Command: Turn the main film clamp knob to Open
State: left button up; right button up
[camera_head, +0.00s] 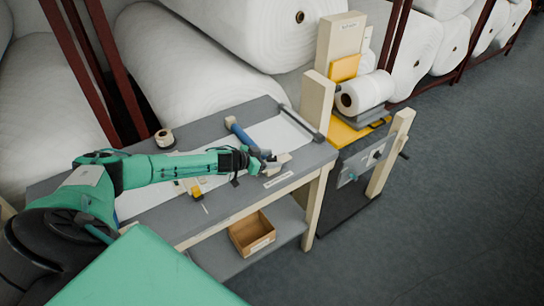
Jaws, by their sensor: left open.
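A grey panel (363,166) is on the front of the film stand at the right, below a white film roll (366,92). Small dark fittings, possibly knobs, show on it (377,154). I cannot tell which is the main film clamp knob, and its setting is too small to read. My left gripper (274,160) is open over the right part of the grey worktable (235,206), beside a small pale block. It is left of the panel and apart from it. My right gripper is not in view.
A blue roller (239,133) and white sheet lie on the table behind my gripper. A cream post (317,104) stands between table and film stand. A cardboard box (252,234) sits on the lower shelf. Large wadding rolls (190,66) fill the back. The floor at right is clear.

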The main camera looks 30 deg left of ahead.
pick_arm(q)
jog(key=shift+w+d+f, duration=0.15)
jog(key=shift+w+d, duration=0.05)
jog(key=shift+w, duration=0.2)
jog(key=c, duration=0.9)
jog(key=shift+c, duration=0.4)
